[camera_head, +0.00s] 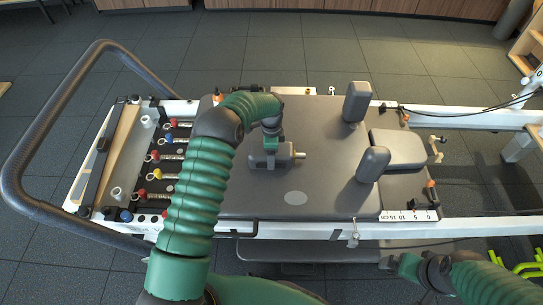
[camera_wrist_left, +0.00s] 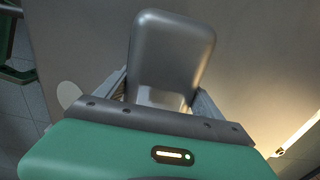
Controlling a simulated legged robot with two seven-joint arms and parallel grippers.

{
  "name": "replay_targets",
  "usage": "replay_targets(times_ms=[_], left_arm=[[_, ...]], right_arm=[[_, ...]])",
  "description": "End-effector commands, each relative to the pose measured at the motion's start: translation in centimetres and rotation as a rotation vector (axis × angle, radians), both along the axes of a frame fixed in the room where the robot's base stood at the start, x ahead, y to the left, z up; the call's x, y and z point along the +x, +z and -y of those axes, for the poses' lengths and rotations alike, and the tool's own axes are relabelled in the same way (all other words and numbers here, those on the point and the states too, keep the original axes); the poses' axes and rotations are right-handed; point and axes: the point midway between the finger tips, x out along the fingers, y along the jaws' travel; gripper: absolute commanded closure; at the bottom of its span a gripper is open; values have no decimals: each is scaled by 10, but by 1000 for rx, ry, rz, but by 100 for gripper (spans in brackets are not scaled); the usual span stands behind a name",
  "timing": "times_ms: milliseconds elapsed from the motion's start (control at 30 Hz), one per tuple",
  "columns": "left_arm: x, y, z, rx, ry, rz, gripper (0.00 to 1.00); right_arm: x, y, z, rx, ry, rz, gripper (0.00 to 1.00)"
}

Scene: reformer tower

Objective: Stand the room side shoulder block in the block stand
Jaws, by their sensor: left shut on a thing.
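My left gripper (camera_head: 270,140) points down over the middle of the dark carriage. It is shut on a grey block (camera_wrist_left: 172,50), which has a rounded, padded-looking end in the left wrist view. In the head view a grey part with a short metal peg (camera_head: 300,155) shows under this gripper; I cannot tell whether it is the held block or a stand. Two grey shoulder blocks stand upright on the carriage's right part, the far one (camera_head: 356,101) and the near one (camera_head: 373,164). My right gripper (camera_head: 402,265) is low, in front of the near rail; its jaws are unclear.
A grey headrest (camera_head: 397,147) lies between the shoulder blocks. The dark carriage (camera_head: 330,200) has bare room around my left gripper. Springs with coloured ends (camera_head: 168,157) and a curved foot bar (camera_head: 60,95) are at left. White rails (camera_head: 470,228) run along the frame.

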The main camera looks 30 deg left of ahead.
Motion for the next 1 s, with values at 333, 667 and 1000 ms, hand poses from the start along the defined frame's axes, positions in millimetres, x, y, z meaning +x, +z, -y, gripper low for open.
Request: replay_targets(times_ms=[333,667,1000], left_arm=[[0,1,1,0,-1,1,84],[1,3,0,0,-1,4,96],[1,33,0,0,0,4,96]], right_arm=[[0,0,0,0,0,0,0],[0,1,0,0,0,0,0],[0,18,0,0,0,0,0]])
